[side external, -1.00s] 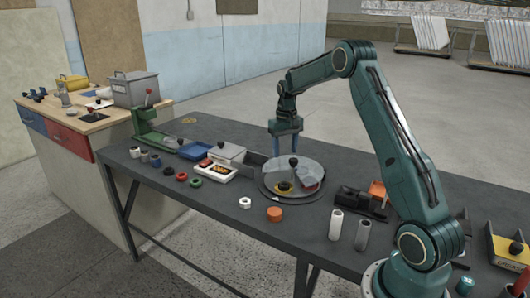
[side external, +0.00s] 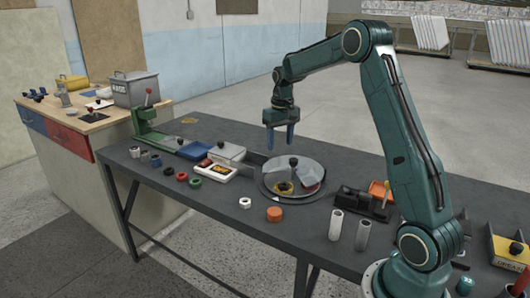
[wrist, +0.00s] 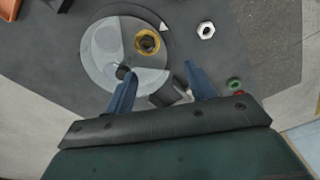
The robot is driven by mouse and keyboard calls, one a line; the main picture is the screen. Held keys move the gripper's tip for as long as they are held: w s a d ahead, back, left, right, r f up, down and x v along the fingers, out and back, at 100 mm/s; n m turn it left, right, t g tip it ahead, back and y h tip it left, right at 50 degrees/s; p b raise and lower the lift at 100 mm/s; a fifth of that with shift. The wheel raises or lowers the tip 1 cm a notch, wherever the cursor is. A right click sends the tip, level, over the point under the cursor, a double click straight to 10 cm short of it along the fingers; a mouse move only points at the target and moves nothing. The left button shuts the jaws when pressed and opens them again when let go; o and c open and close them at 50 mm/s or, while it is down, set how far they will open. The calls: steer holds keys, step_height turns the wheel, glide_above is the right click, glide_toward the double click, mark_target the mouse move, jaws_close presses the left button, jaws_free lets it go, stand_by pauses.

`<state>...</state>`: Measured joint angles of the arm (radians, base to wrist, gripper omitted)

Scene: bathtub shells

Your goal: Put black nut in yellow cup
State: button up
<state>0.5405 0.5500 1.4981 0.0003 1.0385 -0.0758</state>
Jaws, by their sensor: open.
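The yellow cup (side external: 284,188) sits at the front of a round grey turntable (side external: 268,190). In the wrist view the yellow cup (wrist: 147,33) shows from above with a dark, ring-like centre; I cannot tell whether that is a nut inside. A small dark ring (side external: 168,171), possibly the black nut, lies at the left of the table beside a red and a green ring. My gripper (side external: 280,148) is open, pointing down above the back of the turntable, with nothing between its fingers. Its fingers (wrist: 161,68) also show in the wrist view, apart from the cup.
A black knob (side external: 293,162) stands on the turntable. A white nut (side external: 245,203) and an orange round piece (side external: 274,214) lie in front of it. Two upright tubes (side external: 336,225) stand to the right. Trays (side external: 215,170) and a green stand (side external: 148,128) are at the left.

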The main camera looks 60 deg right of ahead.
steer(key=s+a+r+n+t, duration=0.1)
steer(key=s+a+r, duration=0.45)
steer(key=a, duration=0.35)
steer(key=s+a+r+n+t, duration=0.1)
steer(key=s+a+r+n, duration=0.1)
steer(key=s+a+r, duration=0.45)
steer(key=s+a+f+n+t, duration=0.1)
steer(key=s+a+n+t, duration=0.1)
steer(key=s+a, duration=0.9)
steer(key=shift+s+f+t, duration=0.25)
steer(key=shift+s+t, duration=0.25)
steer(key=shift+s, duration=1.35)
steer(key=shift+a, duration=0.1)
